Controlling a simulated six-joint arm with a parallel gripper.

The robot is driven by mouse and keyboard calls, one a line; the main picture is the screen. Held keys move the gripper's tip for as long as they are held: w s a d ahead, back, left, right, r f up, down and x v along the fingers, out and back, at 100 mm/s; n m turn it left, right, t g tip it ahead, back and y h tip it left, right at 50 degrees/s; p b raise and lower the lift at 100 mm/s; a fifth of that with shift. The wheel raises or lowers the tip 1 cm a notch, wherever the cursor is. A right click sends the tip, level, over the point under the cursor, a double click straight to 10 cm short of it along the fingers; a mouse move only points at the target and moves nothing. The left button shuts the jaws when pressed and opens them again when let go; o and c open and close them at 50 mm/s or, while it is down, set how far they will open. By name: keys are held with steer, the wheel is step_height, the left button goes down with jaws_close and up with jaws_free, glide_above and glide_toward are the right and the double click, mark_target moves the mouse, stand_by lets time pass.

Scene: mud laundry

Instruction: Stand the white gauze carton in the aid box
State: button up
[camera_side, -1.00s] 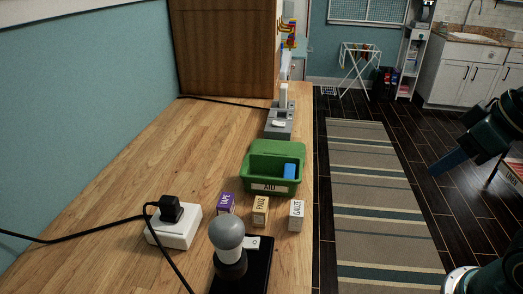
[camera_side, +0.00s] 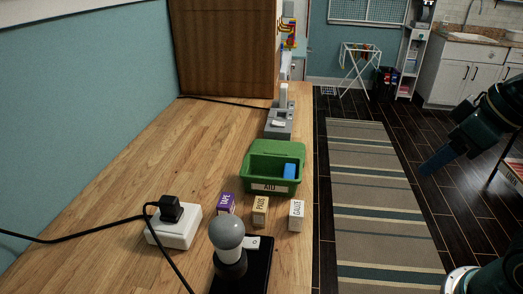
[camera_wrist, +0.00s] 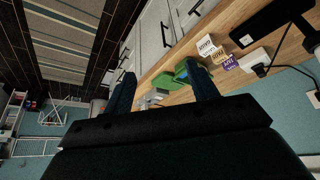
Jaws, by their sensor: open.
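The white gauze carton (camera_side: 297,215) stands upright on the wooden counter near its right edge, in front of the aid box. It also shows in the wrist view (camera_wrist: 206,44). The green aid box (camera_side: 300,150) has its lid open and holds a blue item (camera_side: 289,171) at its right side; the box is partly hidden by a finger in the wrist view (camera_wrist: 172,80). My gripper (camera_side: 423,170) is over the floor at the right, well away from the counter. In the wrist view its fingers (camera_wrist: 160,68) are spread, with nothing between them.
A cream pads carton (camera_side: 260,212) and a purple tape carton (camera_side: 226,204) stand left of the gauze carton. A lamp (camera_side: 228,238) on a black base stands in front of them. A white power block (camera_side: 174,232) with a black cable is at left. A grey device (camera_side: 279,122) stands behind the box.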

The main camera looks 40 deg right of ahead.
steer(key=w+a+f+n+g, duration=0.1)
steer(key=w+a+n, duration=0.15)
steer(key=w, duration=0.25)
steer(key=w+a+n+g, duration=0.2)
steer(key=w+a, duration=0.1)
steer(key=w, duration=0.2)
steer(key=n+g, duration=0.2)
steer(key=n, duration=0.2)
glide_above(297, 208)
step_height(297, 208, down, 8)
steer(key=shift+f, duration=0.15)
steer(key=shift+f, duration=0.1)
steer(key=shift+f, duration=3.85)
steer(key=c, duration=0.6)
